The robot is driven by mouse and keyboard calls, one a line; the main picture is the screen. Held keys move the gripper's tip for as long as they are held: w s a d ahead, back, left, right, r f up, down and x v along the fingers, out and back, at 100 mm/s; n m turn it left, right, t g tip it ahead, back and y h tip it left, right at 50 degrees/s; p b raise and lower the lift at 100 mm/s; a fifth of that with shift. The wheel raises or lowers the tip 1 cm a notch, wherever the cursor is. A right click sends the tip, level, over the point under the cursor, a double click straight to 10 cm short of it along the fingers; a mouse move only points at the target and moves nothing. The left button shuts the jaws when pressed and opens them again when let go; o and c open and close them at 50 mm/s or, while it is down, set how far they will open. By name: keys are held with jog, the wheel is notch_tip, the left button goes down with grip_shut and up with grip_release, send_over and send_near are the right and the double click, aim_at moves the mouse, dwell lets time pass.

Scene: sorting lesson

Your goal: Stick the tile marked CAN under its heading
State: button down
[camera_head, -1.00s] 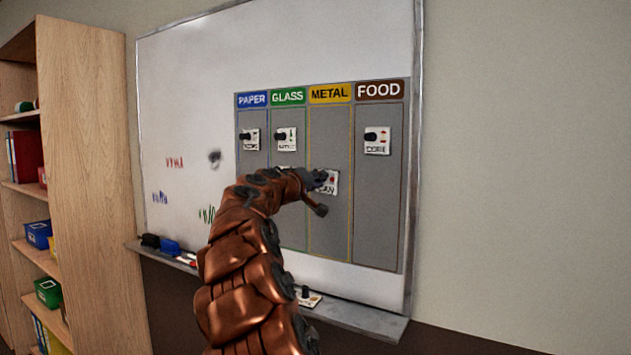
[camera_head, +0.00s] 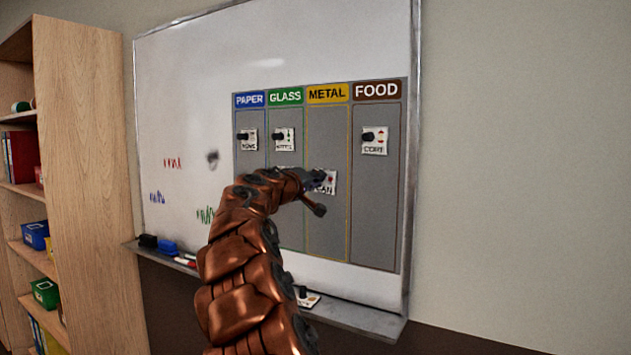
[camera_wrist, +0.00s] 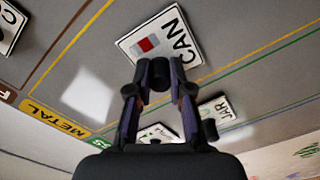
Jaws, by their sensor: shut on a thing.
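The white CAN tile (camera_head: 328,187), with a small red picture, is at the METAL column in the head view, below the METAL heading (camera_head: 327,94). In the wrist view the CAN tile (camera_wrist: 150,42) lies between the column's two yellow lines, near the GLASS side. My gripper (camera_head: 318,192) is shut on the tile's dark knob; its fingers (camera_wrist: 160,76) meet there in the wrist view. The fingers hide part of the tile. I cannot tell whether its back touches the board. The METAL heading (camera_wrist: 55,118) also shows in the wrist view.
PAPER holds one tile (camera_head: 247,139), GLASS an upper tile (camera_head: 284,139) and a JAR tile (camera_wrist: 213,110), FOOD the CORE tile (camera_head: 375,141). Another tile (camera_head: 308,299) is on the ledge (camera_head: 365,318). A bookshelf (camera_head: 88,180) stands left. The lower METAL column is clear.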

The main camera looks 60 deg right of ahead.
jog(key=c, duration=1)
grip_release()
jog(key=shift+o, duration=0.4)
jog(key=o, duration=0.4)
jog(key=shift+s+a+b, duration=0.15)
jog(key=shift+a+b, duration=1.4)
jog(key=shift+a, duration=1.95)
